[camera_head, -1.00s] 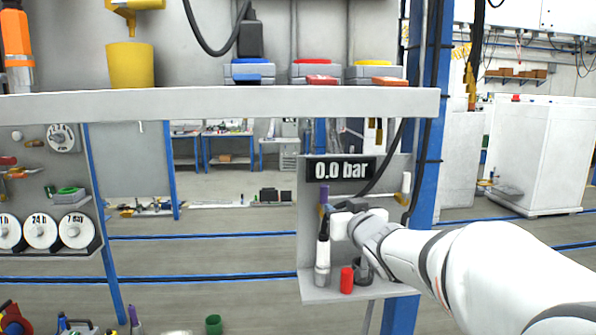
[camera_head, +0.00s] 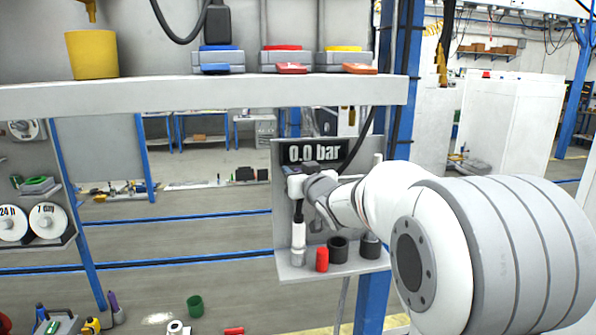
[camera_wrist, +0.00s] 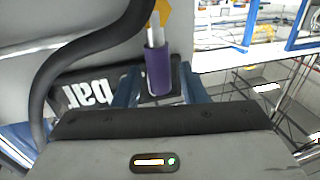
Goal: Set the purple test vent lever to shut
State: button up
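The purple lever (camera_wrist: 158,70) shows in the wrist view as a purple sleeve on a pale stem, with a yellow-orange part at its top end. My gripper (camera_wrist: 160,88) has its two blue fingers on either side of the sleeve. Gaps seem to show between sleeve and fingers, so it looks open around the lever, not clamped. In the head view, my wrist is in front of the grey panel (camera_head: 357,215), under the 0.0 bar display (camera_head: 314,152). The lever is hidden there behind my wrist, and its angle cannot be told from there.
A black cable (camera_wrist: 85,55) curves close by on the left in the wrist view. On the panel's ledge stand a white bottle-like tool (camera_head: 298,238), a red cylinder (camera_head: 322,260) and dark cups (camera_head: 338,248). A grey shelf (camera_head: 200,95) spans above; a blue post (camera_head: 398,110) stands right.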

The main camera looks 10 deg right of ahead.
jog(key=shift+c, duration=0.6)
grip_shut()
